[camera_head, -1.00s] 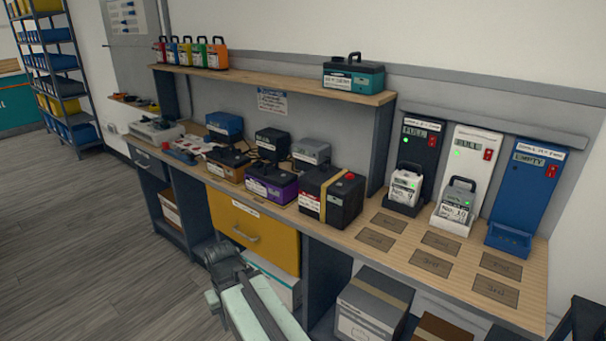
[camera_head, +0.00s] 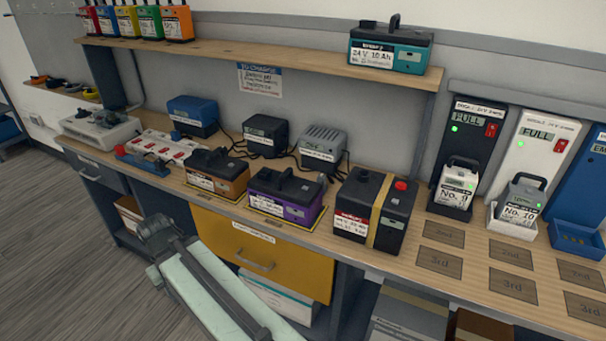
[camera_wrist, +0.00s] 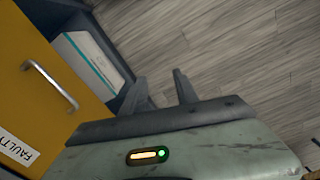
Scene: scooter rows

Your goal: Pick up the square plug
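I cannot make out a plug that is clearly square. Small orange, black and yellow pieces (camera_head: 62,84) sit on a narrow ledge on the left wall, too small to tell their shape. Black cables run behind the three chargers on the bench, and their ends are mostly hidden. My gripper (camera_wrist: 159,76) is open and empty in the wrist view, its two fingers apart with only floor behind them. My arm (camera_head: 205,280) shows low in front of the bench in the head view.
The wooden bench (camera_head: 385,262) holds a power strip (camera_head: 165,146), a white device (camera_head: 100,128), orange, purple and taped black batteries, and docked batteries at right. A shelf (camera_head: 250,54) overhangs its back. A yellow drawer (camera_head: 250,252) is below. The floor at left is clear.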

